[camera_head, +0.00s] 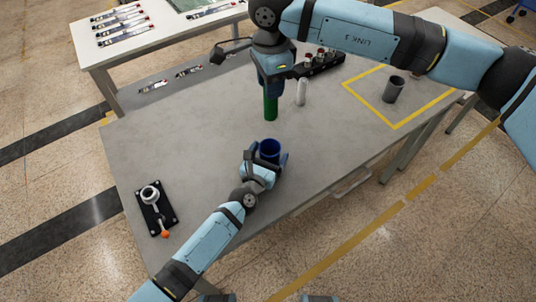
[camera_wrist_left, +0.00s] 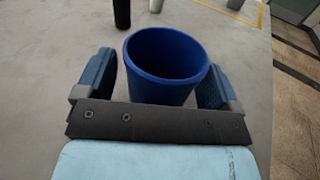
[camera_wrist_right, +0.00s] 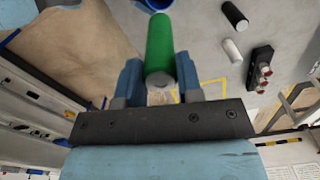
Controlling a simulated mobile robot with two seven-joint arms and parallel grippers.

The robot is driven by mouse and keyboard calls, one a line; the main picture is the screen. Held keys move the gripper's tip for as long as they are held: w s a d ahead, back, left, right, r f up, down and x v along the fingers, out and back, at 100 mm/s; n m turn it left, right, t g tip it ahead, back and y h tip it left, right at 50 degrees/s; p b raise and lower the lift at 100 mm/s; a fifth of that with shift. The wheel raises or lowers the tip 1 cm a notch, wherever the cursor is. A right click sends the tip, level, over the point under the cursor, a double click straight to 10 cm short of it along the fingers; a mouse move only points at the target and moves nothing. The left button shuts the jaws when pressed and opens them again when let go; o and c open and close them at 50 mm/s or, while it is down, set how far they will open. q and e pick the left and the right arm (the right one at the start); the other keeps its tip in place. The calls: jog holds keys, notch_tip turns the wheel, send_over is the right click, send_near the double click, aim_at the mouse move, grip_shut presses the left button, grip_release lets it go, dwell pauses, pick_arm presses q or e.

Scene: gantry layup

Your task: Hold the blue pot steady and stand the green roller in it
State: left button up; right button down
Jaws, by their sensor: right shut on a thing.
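The blue pot (camera_head: 270,149) stands upright on the grey table, and its open mouth shows in the left wrist view (camera_wrist_left: 165,60). My left gripper (camera_head: 266,161) is low at the pot, with its fingers apart on either side of it in the left wrist view (camera_wrist_left: 157,85). A gap shows at the left finger; contact at the right finger is unclear. My right gripper (camera_head: 271,83) is shut on the green roller (camera_head: 270,106) and holds it upright, beyond the pot in the head view. The roller also shows between the fingers in the right wrist view (camera_wrist_right: 160,45).
A white roller (camera_head: 301,93) stands close right of the green one. A black rack (camera_head: 320,65) with several red-topped parts is behind. A grey cup (camera_head: 393,90) stands inside a yellow outline. A black fixture (camera_head: 157,212) with a ring and orange knob is at the near left.

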pick_arm(q)
jog(key=c, duration=0.8)
pick_arm(e)
notch_tip(320, 180, down, 13)
jog(key=shift+r, duration=0.2)
dwell(0.8)
jog(key=c, duration=0.7)
grip_release()
notch_tip(320, 180, up, 12)
jog(key=shift+r, duration=0.1)
